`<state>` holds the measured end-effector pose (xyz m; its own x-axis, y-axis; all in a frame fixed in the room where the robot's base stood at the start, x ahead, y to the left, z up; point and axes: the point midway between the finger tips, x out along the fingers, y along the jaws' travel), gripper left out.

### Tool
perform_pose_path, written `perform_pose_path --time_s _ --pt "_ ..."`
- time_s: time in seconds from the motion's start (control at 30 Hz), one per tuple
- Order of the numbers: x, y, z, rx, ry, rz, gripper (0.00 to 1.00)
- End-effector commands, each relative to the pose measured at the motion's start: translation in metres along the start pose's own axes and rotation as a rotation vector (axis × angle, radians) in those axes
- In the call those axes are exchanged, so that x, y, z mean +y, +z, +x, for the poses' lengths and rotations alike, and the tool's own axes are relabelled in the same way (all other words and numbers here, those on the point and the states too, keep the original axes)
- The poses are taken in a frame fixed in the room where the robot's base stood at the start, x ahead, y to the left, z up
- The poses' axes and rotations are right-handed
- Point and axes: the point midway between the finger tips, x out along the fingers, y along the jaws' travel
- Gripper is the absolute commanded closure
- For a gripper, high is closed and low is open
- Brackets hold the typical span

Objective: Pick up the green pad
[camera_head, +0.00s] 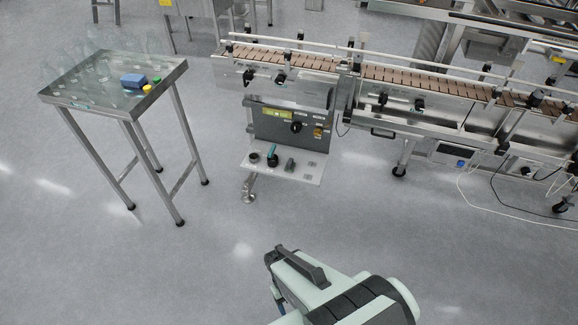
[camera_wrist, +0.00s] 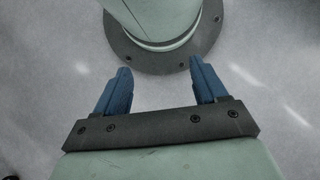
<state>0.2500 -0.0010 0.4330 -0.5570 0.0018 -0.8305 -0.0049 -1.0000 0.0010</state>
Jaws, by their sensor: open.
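On the steel table (camera_head: 108,62) at the left in the head view, a small green round piece (camera_head: 156,79) lies beside a blue block (camera_head: 133,81) and a yellow round piece (camera_head: 147,88). A flat teal patch (camera_head: 84,104) shows near the table's front edge. I cannot tell which of these is the green pad. My gripper (camera_wrist: 160,65) shows in the wrist view with two blue fingers spread apart and nothing between them. In the head view my arm is low at the centre, over the floor, well away from the table.
A conveyor (camera_head: 400,85) runs across the back right. A shelf (camera_head: 287,165) below its control panel (camera_head: 290,125) holds several small dark parts. The floor between table and conveyor is clear.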

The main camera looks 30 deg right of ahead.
Motion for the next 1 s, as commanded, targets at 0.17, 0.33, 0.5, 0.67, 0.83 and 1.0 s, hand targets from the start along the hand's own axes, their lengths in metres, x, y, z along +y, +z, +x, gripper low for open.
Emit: perform_pose_path --time_s 0.17,0.33,0.5,0.67,0.83,1.0 --pt "0.0 0.0 0.0 0.0 0.0 0.0 0.33" --pt "0.0 0.0 0.0 0.0 0.0 0.0 0.47" --pt "0.0 0.0 0.0 0.0 0.0 0.0 0.47" --pt "0.004 0.0 0.0 0.001 -0.011 0.017 0.47" --pt "0.018 -0.021 -0.027 0.057 -0.041 0.065 0.47" --pt "0.038 -0.061 -0.066 0.139 -0.066 0.116 0.47"
